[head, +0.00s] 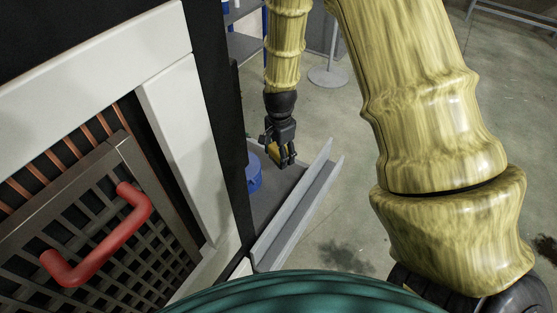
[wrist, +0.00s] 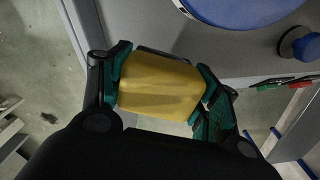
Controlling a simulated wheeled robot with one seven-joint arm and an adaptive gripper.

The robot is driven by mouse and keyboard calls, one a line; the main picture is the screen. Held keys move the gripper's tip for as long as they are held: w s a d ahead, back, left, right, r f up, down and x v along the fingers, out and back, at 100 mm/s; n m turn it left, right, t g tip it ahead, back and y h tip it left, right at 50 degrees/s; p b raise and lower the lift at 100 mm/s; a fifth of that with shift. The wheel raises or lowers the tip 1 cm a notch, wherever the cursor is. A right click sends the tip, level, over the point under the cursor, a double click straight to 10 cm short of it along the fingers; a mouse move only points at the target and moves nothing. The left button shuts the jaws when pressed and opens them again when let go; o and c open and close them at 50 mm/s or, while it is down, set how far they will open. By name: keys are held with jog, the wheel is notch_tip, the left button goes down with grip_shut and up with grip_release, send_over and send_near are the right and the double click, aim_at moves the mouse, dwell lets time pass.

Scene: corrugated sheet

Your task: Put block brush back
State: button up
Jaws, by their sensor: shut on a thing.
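My gripper (head: 281,155) is shut on a yellow block (wrist: 160,88), which I take to be the block brush. The block sits between the two fingers in the wrist view, its broad yellow face toward the camera. In the head view only a small yellow part of it (head: 273,150) shows behind the dark fingers. The gripper is over the grey tray-like shelf (head: 275,205), close to a blue round object (head: 253,172). Whether the block touches the shelf, I cannot tell. Any bristles are hidden.
The blue round object (wrist: 245,8) is partly cut off at the wrist view's top, with a smaller blue knob-like item (wrist: 303,46) to its right. A white-framed machine with a red handle (head: 100,240) fills the head view's left. Concrete floor (head: 345,215) lies open right of the shelf.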

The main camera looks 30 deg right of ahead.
jog(key=shift+s+f, duration=0.3)
notch_tip(320, 180, down, 2)
jog(key=shift+f+p, duration=0.25)
jog(key=shift+p, duration=0.4)
jog(key=shift+w+f, duration=0.1)
jog(key=shift+f, duration=0.25)
jog(key=shift+c, duration=0.8)
jog(key=shift+s, duration=0.25)
jog(key=o, duration=1.1)
jog(key=shift+w, duration=0.1)
jog(key=shift+o, duration=0.2)
jog(key=shift+r, duration=0.15)
jog(key=shift+r+b, duration=2)
jog(key=shift+r, duration=3.85)
